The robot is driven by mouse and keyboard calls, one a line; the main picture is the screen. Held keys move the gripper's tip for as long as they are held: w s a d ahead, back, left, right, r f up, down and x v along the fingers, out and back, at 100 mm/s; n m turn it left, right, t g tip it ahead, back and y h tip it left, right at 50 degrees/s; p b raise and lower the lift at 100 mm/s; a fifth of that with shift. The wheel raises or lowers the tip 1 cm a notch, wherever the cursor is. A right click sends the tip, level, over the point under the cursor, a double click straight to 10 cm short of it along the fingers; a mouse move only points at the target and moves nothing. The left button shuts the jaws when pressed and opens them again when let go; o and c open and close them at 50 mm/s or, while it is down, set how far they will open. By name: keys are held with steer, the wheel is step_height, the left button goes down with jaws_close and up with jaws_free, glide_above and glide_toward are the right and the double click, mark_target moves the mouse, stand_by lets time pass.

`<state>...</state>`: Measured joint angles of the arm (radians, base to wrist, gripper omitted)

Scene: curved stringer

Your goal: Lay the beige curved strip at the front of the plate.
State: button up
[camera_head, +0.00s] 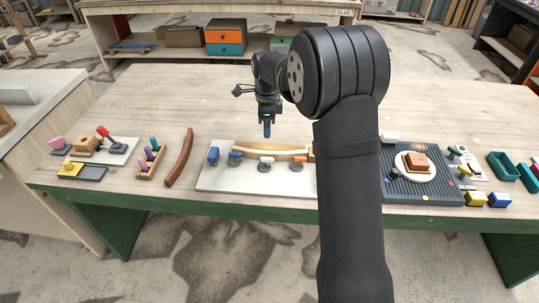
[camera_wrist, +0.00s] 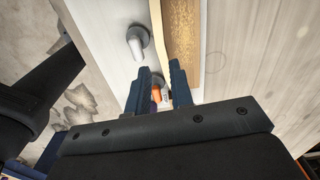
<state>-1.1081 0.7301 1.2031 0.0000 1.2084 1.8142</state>
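The white plate (camera_head: 215,180) lies on the table, left of my arm. A pale beige curved strip (camera_head: 240,151) lies along its back half, beside a golden wooden piece (camera_head: 285,147). In the wrist view the strip (camera_wrist: 157,30) runs beside the golden wood (camera_wrist: 183,35), down toward the space between my fingers. My gripper (camera_head: 267,130) points down just behind and above the strip; its fingertips (camera_wrist: 160,75) stand apart. I cannot tell whether either finger touches the strip. The strip's right part is hidden by my arm.
A brown curved strip (camera_head: 180,158) lies left of the plate. A ribbed dark mat (camera_head: 440,192) is at right. The table behind the plate is clear.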

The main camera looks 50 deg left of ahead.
glide_above(270, 152)
steer(key=f, duration=0.4)
steer(key=shift+s+a+f, duration=0.25)
steer(key=shift+s+f, duration=0.05)
steer(key=shift+w+d+f, duration=0.15)
steer(key=shift+d+f, duration=0.05)
steer(key=shift+f, duration=1.15)
steer(key=shift+w+d+f, duration=0.15)
steer(key=shift+f, duration=1.15)
jaws_close()
